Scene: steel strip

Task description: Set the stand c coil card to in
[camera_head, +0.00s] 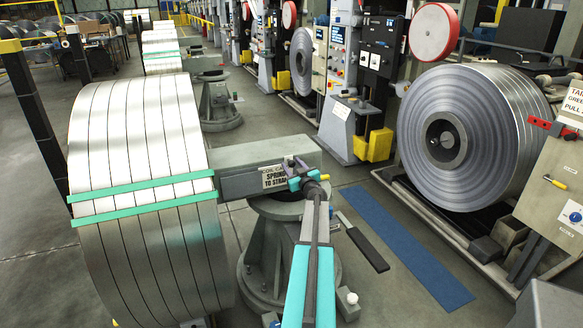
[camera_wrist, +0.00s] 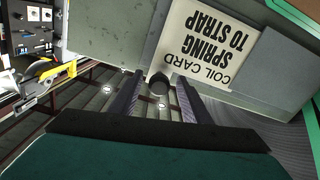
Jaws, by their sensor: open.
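The sign reading "COIL CARD SPRING TO STRAP" (camera_head: 275,178) is on the side of the grey stand arm beside the big strapped coil (camera_head: 145,190). It shows upside down and close up in the wrist view (camera_wrist: 203,42). My gripper (camera_head: 310,183) is at the right end of that sign; its two dark fingers show in the wrist view (camera_wrist: 157,90), spread apart. A dark round knob (camera_wrist: 158,83) lies between the fingertips, just off the sign's edge. I cannot tell whether the fingers touch it. The stand's letter does not show.
A grey pedestal (camera_head: 265,255) supports the stand arm. A blue strip (camera_head: 400,250) lies on the floor to the right. A large steel coil (camera_head: 465,135) and a machine panel (camera_head: 560,175) stand at the right.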

